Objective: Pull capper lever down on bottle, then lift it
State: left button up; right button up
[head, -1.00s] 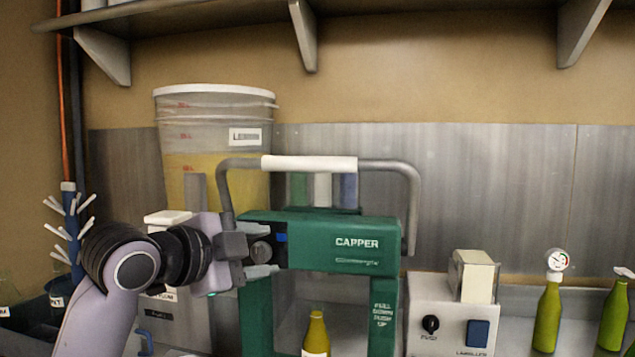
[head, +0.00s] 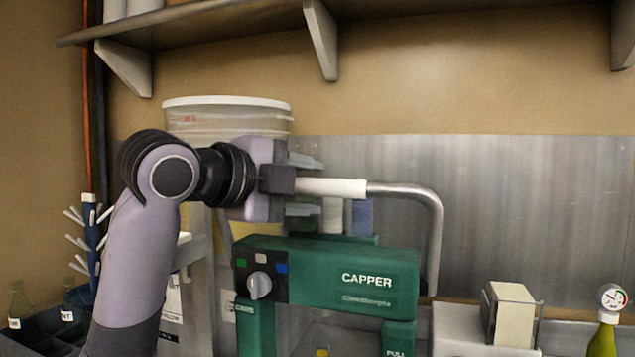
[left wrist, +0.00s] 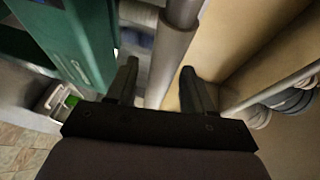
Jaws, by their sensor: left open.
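The green capper (head: 345,275) stands on the bench at centre in the head view. Its grey bar lever is raised, with a white grip (head: 335,188) across the top. My left gripper (head: 303,186) is open at the left end of the white grip, its fingers above and below it. In the left wrist view the bar (left wrist: 172,50) passes between the two open fingers (left wrist: 158,88). I cannot tell whether they touch it. Only the top of the bottle (head: 322,352) shows under the capper, at the bottom edge. My right gripper is not in view.
A lidded bucket (head: 228,115) stands behind my left arm. A labeller (head: 485,330) and a green bottle with a gauge (head: 606,330) are to the right. A metal shelf (head: 400,12) spans above. A blue drying rack (head: 90,245) stands at the left.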

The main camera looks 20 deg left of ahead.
pick_arm(q)
jog(key=shift+x, duration=1.3)
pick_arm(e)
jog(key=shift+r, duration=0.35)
pick_arm(q)
grip_shut()
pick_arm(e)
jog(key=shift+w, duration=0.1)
pick_arm(q)
jog(key=shift+f, duration=0.1)
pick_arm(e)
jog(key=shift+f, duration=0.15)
